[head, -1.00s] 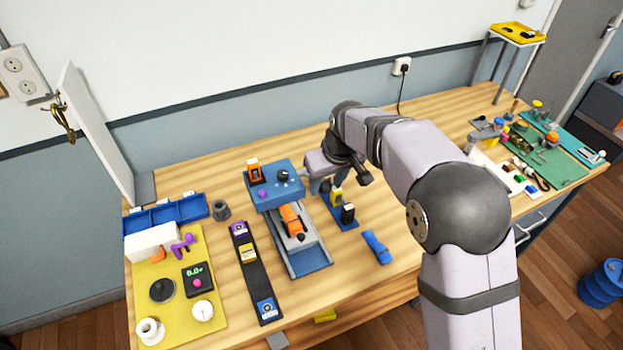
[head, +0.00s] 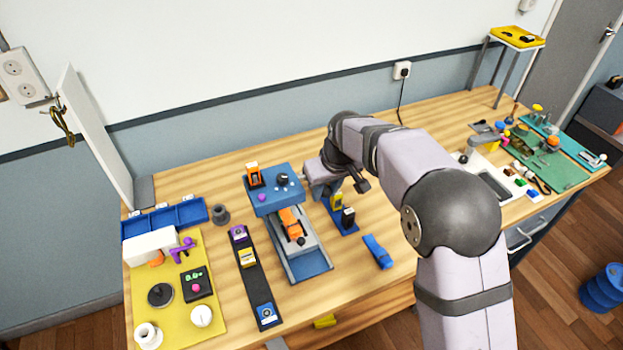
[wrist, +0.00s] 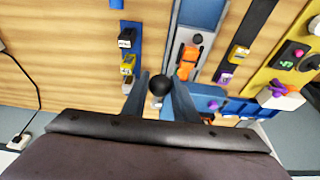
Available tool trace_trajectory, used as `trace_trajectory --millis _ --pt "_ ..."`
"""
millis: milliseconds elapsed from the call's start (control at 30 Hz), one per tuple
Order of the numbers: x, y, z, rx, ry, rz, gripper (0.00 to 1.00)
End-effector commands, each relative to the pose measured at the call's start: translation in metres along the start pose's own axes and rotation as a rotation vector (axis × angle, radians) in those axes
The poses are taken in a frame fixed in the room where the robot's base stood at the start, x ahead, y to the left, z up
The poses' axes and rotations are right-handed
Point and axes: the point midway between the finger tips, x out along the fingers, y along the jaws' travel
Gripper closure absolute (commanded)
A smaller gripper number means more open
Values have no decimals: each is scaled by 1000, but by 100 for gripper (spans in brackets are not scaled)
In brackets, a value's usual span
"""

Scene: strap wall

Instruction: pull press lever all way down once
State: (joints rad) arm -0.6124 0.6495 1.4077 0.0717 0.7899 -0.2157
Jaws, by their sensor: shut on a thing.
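The blue press (head: 275,200) stands in the middle of the bench. An orange part (head: 292,222) lies on the grey bed below its head; this part also shows in the wrist view (wrist: 188,60). My gripper (head: 314,190) is at the right side of the press head. In the wrist view, my gripper (wrist: 160,97) has its two fingers on either side of the black ball knob (wrist: 160,84) of the press lever, shut on it. The lever's shaft is mostly hidden by the fingers and knob.
A blue rack (head: 343,224) with yellow and black blocks stands close to the right of the press. A dark strip (head: 257,284) with small blocks lies to its left. A blue strap-like piece (head: 377,251) lies at front right. Bare wood surrounds these.

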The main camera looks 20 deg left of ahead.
Motion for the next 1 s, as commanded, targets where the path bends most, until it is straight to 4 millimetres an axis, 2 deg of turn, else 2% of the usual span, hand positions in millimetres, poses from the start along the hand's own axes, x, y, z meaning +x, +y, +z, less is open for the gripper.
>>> trace_trajectory --millis 267,733,1000 --pt "2 0 1 0 0 0 86" --pt "24 0 20 0 -4 0 86" --pt "27 0 24 0 -4 0 86"
